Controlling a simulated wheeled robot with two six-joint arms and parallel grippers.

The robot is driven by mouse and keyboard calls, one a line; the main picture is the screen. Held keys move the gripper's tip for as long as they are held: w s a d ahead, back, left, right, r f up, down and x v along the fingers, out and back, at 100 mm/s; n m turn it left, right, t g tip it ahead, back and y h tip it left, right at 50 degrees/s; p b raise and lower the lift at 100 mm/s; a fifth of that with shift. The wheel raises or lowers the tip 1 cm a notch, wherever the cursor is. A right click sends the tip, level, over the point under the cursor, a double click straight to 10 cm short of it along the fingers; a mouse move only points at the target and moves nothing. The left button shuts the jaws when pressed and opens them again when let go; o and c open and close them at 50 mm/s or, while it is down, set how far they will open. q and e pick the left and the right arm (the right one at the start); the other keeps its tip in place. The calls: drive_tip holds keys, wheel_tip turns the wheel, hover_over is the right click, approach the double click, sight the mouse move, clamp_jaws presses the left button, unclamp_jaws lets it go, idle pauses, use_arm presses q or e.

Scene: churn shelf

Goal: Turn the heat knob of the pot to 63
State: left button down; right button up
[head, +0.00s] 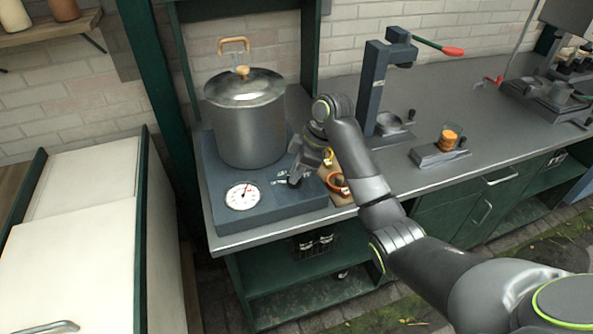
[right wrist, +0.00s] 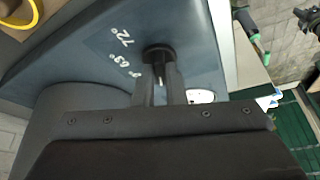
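The metal pot (head: 247,128) with a lid stands on a blue-grey heater base (head: 280,212) at the counter's left end. A white round dial (head: 242,196) is on the base's front. The black heat knob (right wrist: 158,53) is on the base's sloped face, with printed marks "72°" and "63°" beside it and another mark partly hidden. My right gripper (head: 294,180) is at the knob; in the right wrist view its fingers (right wrist: 160,80) are close together around the knob's narrow grip. The knob's exact setting cannot be read. My left gripper is not in view.
A lever press (head: 376,85) with a red handle and a glass of orange contents (head: 449,138) stand further right. A white cabinet (head: 75,255) stands left.

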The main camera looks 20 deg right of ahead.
clamp_jaws()
drive_tip(key=shift+r+m+p, duration=0.2)
drive_tip(key=shift+m+p, duration=0.1)
drive_tip(key=shift+p, duration=0.45)
drive_tip(key=m+t+h+p, duration=0.1)
drive_tip(key=m+p, duration=0.2)
drive_tip(key=p, duration=0.2)
drive_tip(key=m+t+p, duration=0.1)
drive_tip(key=m+p, duration=0.2)
drive_tip(key=p, duration=0.1)
drive_tip(key=shift+s+a+r+h+p, duration=0.1)
drive_tip(key=shift+s+h+p, duration=0.05)
drive_tip(key=shift+h+p, duration=0.25)
drive_tip(key=shift+f+m+t+p, duration=0.2)
drive_tip(key=shift+m+t+p, duration=0.1)
drive_tip(key=shift+m+p, duration=0.75)
drive_tip(key=shift+f+h, duration=0.1)
drive_tip(key=shift+h, duration=0.2)
drive_tip(key=o, duration=0.5)
unclamp_jaws()
